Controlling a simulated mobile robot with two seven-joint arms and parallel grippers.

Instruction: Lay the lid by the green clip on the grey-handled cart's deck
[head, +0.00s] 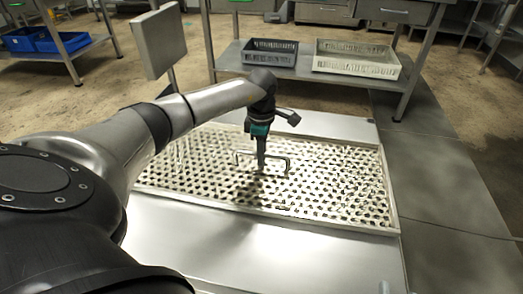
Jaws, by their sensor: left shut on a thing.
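The lid (335,185) is a wide perforated metal plate with a raised rim and a bar handle (286,165) at its middle. It lies flat over a smooth grey deck (270,250), which shows in front of it and behind it. I cannot tell whether the lid touches the deck or hangs just above it. My left gripper (261,166) points down at the middle of the lid and is shut on the handle. I cannot make out a green clip by the lid or the cart's grey handle. My right gripper is not in view.
Behind the deck, a steel table's lower shelf (300,70) holds a dark crate (270,52) and a pale crate (357,60). Blue bins (50,40) stand on a rack at the far left. A flat grey panel (158,40) stands upright left of my arm. Open floor lies right.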

